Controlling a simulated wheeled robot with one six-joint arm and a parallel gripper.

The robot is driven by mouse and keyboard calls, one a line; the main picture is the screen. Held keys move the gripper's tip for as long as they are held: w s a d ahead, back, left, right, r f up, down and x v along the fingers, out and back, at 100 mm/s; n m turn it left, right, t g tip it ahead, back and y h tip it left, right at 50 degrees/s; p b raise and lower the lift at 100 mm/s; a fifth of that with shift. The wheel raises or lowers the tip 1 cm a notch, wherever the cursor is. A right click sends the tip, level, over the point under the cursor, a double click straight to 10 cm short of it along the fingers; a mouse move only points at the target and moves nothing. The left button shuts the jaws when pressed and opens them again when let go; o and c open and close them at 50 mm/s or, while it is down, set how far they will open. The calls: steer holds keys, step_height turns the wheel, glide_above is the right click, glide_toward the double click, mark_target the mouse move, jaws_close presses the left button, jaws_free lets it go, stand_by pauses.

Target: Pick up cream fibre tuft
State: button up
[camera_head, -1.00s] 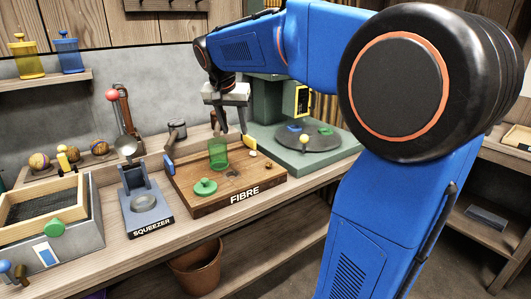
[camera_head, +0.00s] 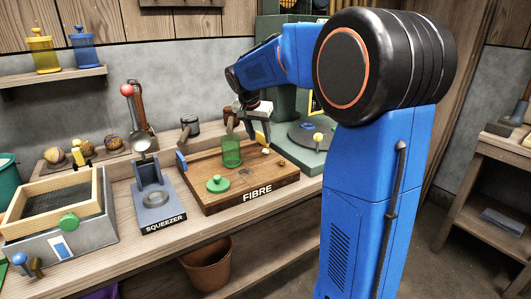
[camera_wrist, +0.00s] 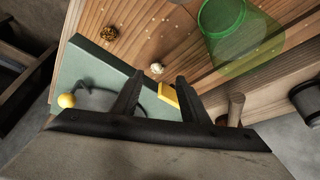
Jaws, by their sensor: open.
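The cream fibre tuft (camera_head: 266,151) is a small pale clump on the right part of the wooden FIBRE board (camera_head: 228,203). In the wrist view the tuft (camera_wrist: 157,68) shows just beyond my fingertips, roughly centred between them. My gripper (camera_head: 252,128) is tilted above the back right of the board. In the wrist view its two dark fingers (camera_wrist: 156,86) are apart, with no tuft held between them. A yellow block (camera_wrist: 168,94) shows between the fingers, near the board's edge.
A green transparent cup (camera_head: 231,151) stands left of the tuft, and a green knobbed lid (camera_head: 217,184) lies in front. A brown speckled clump (camera_wrist: 109,33) is near the tuft. A dark turntable (camera_head: 308,137) is to the right, the squeezer (camera_head: 156,199) to the left.

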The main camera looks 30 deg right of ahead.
mark_target(265, 149)
steer(key=shift+d+x, duration=0.2)
steer(key=shift+x, duration=1.55)
steer(key=shift+d+x, duration=0.25)
steer(key=shift+x, duration=1.45)
steer(key=shift+r, duration=0.2)
jaws_close()
